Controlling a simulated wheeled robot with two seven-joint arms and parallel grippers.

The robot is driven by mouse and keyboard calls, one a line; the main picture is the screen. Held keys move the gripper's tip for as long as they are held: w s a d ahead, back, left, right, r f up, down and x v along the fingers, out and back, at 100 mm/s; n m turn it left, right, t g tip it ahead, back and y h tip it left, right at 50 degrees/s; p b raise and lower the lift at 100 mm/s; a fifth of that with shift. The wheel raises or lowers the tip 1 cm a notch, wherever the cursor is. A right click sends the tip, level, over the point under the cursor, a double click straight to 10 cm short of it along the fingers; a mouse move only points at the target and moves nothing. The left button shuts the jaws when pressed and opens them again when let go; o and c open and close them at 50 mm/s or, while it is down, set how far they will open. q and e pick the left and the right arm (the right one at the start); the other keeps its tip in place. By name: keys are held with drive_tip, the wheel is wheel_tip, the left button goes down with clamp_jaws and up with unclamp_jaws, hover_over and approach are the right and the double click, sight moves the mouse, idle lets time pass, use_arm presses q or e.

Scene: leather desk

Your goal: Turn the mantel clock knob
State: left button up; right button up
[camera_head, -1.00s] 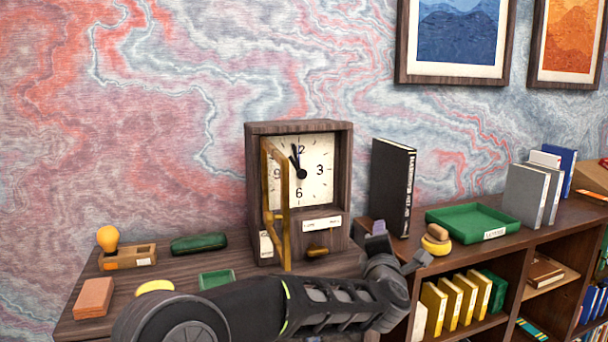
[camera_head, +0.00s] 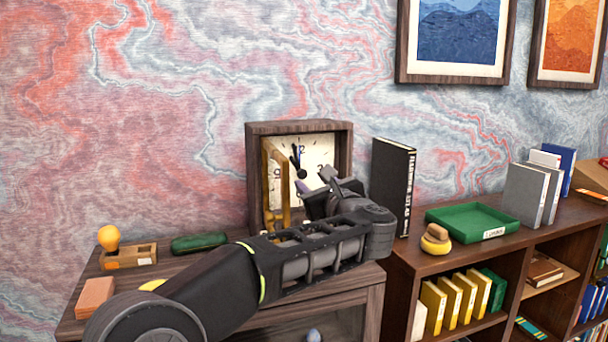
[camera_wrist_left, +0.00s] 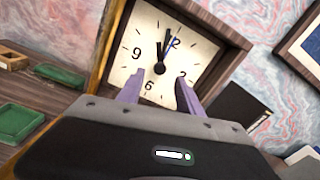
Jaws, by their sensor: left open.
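The mantel clock (camera_head: 299,127) stands on the wooden desk against the wall, its brass-framed door (camera_head: 275,190) swung open to the left. Its white face (camera_head: 318,155) shows dark hands near twelve; the centre hub (camera_wrist_left: 160,69) is visible in the left wrist view. My left gripper (camera_head: 317,187) is open in front of the lower part of the face. In the left wrist view its two purple fingertips (camera_wrist_left: 157,84) straddle the area just below the hub, apart from each other, with nothing seen between them. The clock's lower front, including the knob there, is hidden behind my left arm.
A black book (camera_head: 392,185) stands right of the clock, close to my left wrist. A green tray (camera_head: 470,222) and a yellow round object (camera_head: 435,243) lie farther right. A wooden stand with a yellow-topped stamp (camera_head: 127,256) and a green case (camera_head: 199,242) lie left.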

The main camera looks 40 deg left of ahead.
sight(303, 174)
use_arm(q)
drive_tip(key=p+x, duration=0.2)
drive_tip(key=x, duration=0.4)
drive_tip(key=shift+w, duration=0.1)
drive_tip(key=shift+w+a+p, duration=0.2)
drive_tip(key=shift+a+p, duration=0.1)
drive_tip(key=shift+a, duration=0.05)
drive_tip(key=shift+c, duration=0.4)
clamp_jaws()
idle(0.6)
